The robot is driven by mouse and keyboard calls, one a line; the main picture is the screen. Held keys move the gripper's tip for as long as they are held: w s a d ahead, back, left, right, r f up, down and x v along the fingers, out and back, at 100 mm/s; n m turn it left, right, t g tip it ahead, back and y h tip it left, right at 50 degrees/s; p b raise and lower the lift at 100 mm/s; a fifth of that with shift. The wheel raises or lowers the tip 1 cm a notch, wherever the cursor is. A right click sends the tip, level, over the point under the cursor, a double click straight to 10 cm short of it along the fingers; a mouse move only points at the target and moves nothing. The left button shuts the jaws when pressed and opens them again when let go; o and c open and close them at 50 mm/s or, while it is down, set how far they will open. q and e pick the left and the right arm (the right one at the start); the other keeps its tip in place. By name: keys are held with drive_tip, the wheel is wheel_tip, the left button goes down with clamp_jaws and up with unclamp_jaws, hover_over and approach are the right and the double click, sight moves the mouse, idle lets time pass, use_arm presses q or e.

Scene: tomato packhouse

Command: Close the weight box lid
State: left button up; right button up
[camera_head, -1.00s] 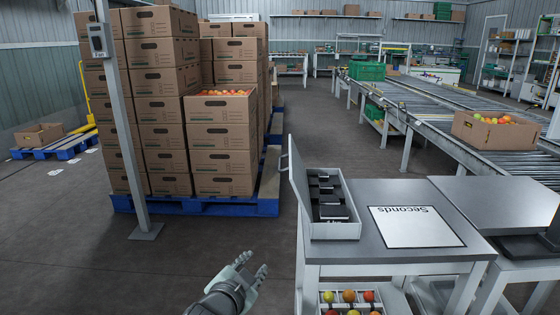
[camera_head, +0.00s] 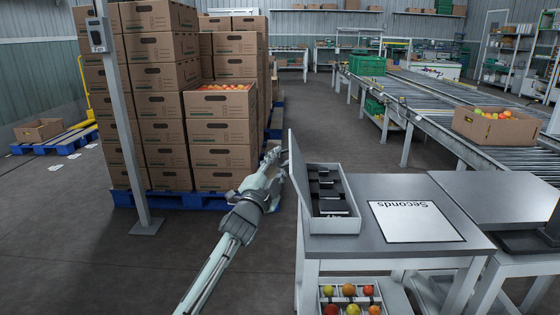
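The weight box (camera_head: 336,225) stands on the left edge of the grey table, with several dark weights inside. Its lid (camera_head: 297,168) is open and stands roughly upright on the box's left side. My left gripper (camera_head: 275,160) is raised just left of the lid, at about the height of its upper part. Its fingers point up toward the lid. I cannot tell whether they touch the lid, or how far apart the fingertips are. My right gripper is not in view.
A white "Seconds" sheet (camera_head: 416,221) lies on the table (camera_head: 385,185). A tray of tomatoes (camera_head: 378,287) is below it. Stacked cartons (camera_head: 221,130) stand on a blue pallet (camera_head: 168,199) behind my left arm. A roller conveyor carries a tomato carton (camera_head: 494,129) at the right.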

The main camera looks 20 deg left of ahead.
use_arm(q)
drive_tip(key=shift+w+r, duration=0.1)
drive_tip(key=shift+w, duration=0.25)
clamp_jaws()
